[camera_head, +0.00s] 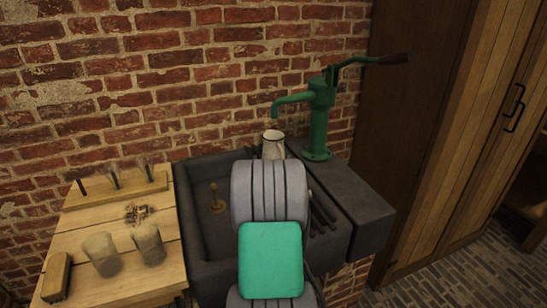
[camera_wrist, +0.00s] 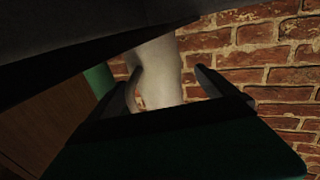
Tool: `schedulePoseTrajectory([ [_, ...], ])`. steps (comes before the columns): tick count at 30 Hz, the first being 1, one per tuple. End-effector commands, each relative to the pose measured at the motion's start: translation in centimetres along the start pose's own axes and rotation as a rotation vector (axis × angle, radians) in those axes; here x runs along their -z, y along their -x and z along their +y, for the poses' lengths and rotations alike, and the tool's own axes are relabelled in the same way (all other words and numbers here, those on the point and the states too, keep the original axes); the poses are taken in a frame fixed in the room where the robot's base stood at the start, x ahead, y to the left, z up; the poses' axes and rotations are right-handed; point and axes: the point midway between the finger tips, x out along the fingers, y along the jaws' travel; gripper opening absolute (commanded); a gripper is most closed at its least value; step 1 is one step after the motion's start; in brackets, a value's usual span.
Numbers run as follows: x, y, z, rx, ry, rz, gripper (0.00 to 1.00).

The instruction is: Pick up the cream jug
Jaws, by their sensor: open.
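The cream jug (camera_head: 273,146) stands upright at the back of the dark stone sink, near the brick wall. My arm hides its lower part in the head view. In the wrist view the jug (camera_wrist: 160,58) is a pale shape in the middle, turned over in the picture and cut by a dark surface above. My gripper (camera_wrist: 169,76) is open, with one finger on each side of the jug in the picture. I cannot tell how deep the jug lies between the fingers, or whether they touch it. My arm hides the gripper in the head view.
A green hand pump (camera_head: 319,118) stands right of the jug, its spout reaching over it. The sink (camera_head: 190,230) holds a brass-coloured plug-like piece (camera_head: 216,198). A wooden table (camera_head: 110,285) at left carries two jars (camera_head: 102,254), a brush (camera_head: 56,277) and a rack (camera_head: 118,190).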

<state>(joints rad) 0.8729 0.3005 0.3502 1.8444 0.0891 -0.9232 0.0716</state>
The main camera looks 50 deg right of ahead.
Motion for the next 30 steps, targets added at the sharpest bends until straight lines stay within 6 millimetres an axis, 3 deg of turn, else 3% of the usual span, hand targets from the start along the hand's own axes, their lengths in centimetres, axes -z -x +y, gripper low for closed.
schedulePoseTrajectory([
  [6,0.0,-3.6,0.6,-0.002,0.000,0.000,0.96],
  [14,-0.1,-4.0,0.6,-0.002,0.001,-0.001,0.95],
  [30,-0.1,-4.0,0.6,-0.002,0.001,-0.001,0.51],
])
